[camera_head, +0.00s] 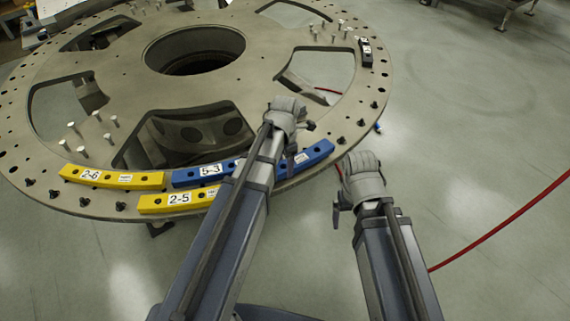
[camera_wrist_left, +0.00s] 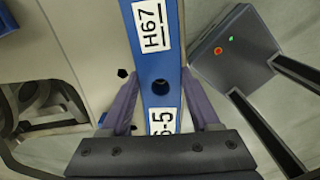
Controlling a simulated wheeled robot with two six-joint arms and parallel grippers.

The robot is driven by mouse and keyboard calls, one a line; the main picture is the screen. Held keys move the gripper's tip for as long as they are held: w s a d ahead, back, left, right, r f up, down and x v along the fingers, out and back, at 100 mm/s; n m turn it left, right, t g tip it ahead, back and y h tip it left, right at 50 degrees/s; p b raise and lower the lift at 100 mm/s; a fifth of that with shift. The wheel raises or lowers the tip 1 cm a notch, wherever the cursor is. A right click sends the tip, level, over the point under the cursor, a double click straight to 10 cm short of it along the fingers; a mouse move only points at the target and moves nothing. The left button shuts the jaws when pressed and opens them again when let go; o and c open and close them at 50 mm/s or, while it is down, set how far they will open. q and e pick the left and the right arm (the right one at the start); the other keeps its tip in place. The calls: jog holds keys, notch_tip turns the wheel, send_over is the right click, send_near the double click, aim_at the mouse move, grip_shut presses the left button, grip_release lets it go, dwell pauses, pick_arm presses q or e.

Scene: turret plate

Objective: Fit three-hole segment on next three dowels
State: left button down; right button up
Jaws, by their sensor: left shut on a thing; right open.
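My left gripper (camera_head: 291,155) is shut on a blue segment (camera_head: 313,154) at the near right rim of the turret plate (camera_head: 120,140). In the left wrist view, the fingers flank the blue segment (camera_wrist_left: 160,60), which has an H67 label, one visible hole and a partly hidden label ending in 5. Whether it touches the plate I cannot tell. Dark pegs (camera_head: 361,122) stand along the rim to its right. A blue 5-3 segment (camera_head: 184,178) lies to its left, partly behind my left arm. My right gripper (camera_head: 343,203) is open and empty, off the plate's edge.
Yellow segments 2-6 (camera_head: 125,179) and 2-5 (camera_head: 155,203) lie at the near rim. Silver pins (camera_head: 72,127) stand in groups. A red cable (camera_head: 500,222) crosses the open floor at right.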

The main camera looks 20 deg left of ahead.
pick_arm(q)
jog(key=shift+f+b, duration=0.7)
jog(key=shift+f, duration=0.15)
jog(key=shift+c, duration=0.2)
grip_release()
notch_tip(320, 180, up, 8)
jog(key=p, duration=0.8)
jog(key=shift+f, duration=0.1)
jog(key=shift+f, duration=0.15)
